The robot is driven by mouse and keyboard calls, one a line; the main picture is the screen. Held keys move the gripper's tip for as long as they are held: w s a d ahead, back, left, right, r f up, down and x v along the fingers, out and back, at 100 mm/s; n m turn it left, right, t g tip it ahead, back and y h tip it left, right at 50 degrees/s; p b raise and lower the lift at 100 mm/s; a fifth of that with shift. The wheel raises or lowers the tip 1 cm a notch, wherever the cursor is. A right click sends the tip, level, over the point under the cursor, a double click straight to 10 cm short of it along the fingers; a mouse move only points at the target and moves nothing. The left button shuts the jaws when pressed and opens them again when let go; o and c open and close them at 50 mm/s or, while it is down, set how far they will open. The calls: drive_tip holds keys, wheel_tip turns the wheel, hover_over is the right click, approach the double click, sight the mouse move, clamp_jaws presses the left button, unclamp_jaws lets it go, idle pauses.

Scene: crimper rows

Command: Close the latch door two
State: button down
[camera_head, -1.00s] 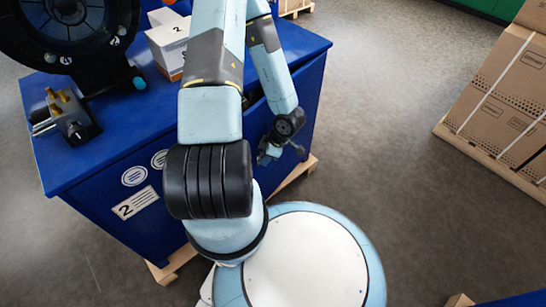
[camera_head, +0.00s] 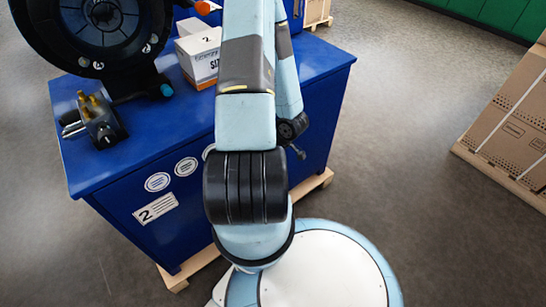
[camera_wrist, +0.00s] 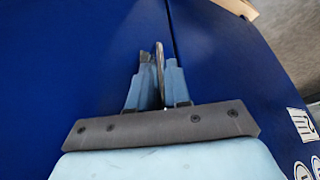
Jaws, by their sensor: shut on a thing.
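The blue cabinet marked with a 2 (camera_head: 120,170) stands left of centre in the head view. In the wrist view, blue panels (camera_wrist: 80,60) fill most of the picture, with a thin dark seam (camera_wrist: 172,30) between two of them. My gripper (camera_wrist: 153,78) is shut on a thin metallic handle (camera_wrist: 159,60) that stands up between its fingers beside the seam. In the head view my arm hides the gripper, the handle and most of that cabinet side. I cannot tell whether the door is fully flush.
On the cabinet top are a black reel (camera_head: 95,35), a small brass-and-black device (camera_head: 97,122) and white boxes (camera_head: 200,55). A pallet of cartons (camera_head: 510,130) stands at the right. Grey floor (camera_head: 400,110) between them is clear.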

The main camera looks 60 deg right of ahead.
drive_tip(key=c, duration=1.2)
unclamp_jaws()
drive_tip(key=shift+w, duration=0.2)
drive_tip(key=shift+d+r, duration=0.1)
drive_tip(key=v, duration=0.7)
drive_tip(key=shift+s, duration=0.25)
